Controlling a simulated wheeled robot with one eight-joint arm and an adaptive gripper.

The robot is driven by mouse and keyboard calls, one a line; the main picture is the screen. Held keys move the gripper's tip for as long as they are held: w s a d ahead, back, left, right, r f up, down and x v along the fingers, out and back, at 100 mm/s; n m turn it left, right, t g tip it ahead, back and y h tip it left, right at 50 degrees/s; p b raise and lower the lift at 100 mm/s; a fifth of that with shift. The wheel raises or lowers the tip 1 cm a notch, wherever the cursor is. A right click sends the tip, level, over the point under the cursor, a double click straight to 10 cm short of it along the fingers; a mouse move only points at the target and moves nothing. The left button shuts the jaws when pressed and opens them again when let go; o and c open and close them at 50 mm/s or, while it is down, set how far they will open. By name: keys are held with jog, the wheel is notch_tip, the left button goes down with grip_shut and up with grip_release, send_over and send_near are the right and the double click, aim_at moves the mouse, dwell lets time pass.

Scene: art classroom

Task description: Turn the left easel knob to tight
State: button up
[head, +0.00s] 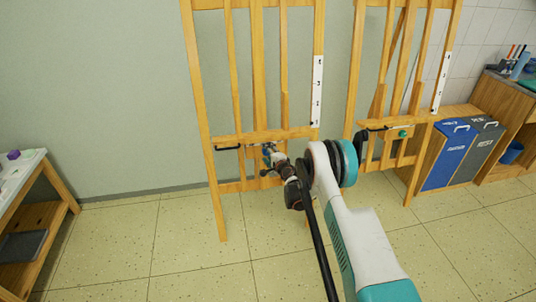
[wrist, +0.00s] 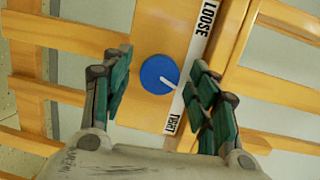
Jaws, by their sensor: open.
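The left easel (head: 199,100) is a wooden frame standing in front of the wall in the head view. My gripper (head: 270,157) is at its lower crossbar and hides the knob there. In the wrist view the knob (wrist: 154,78) is a round blue disc on a wooden panel, with a white pointer line aimed to the lower right. A white strip (wrist: 190,80) beside it reads LOOSE at the top and TIGHT at the bottom. My gripper (wrist: 159,78) is open, with one finger on each side of the knob and visible gaps to it.
A second easel (head: 362,60) with a green knob (head: 403,134) stands close on the right. A blue bin (head: 447,155) and a grey bin (head: 486,150) are beyond it. A table (head: 20,170) is at the far left. The tiled floor (head: 140,250) between is clear.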

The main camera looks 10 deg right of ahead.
jog(key=v, duration=0.8)
dwell(0.4)
jog(key=s+a+r+n+g+h+p, duration=0.1)
jog(key=s+r+n+h+p, duration=0.25)
jog(key=n, duration=1.35)
jog(key=shift+y, duration=0.65)
jog(key=b+x, duration=0.1)
jog(key=x, duration=0.3)
jog(key=b+x, duration=0.1)
jog(key=x, duration=0.3)
jog(key=f+b+x, duration=0.1)
jog(key=x, duration=0.3)
jog(key=shift+f, duration=0.1)
jog(key=c, duration=1.1)
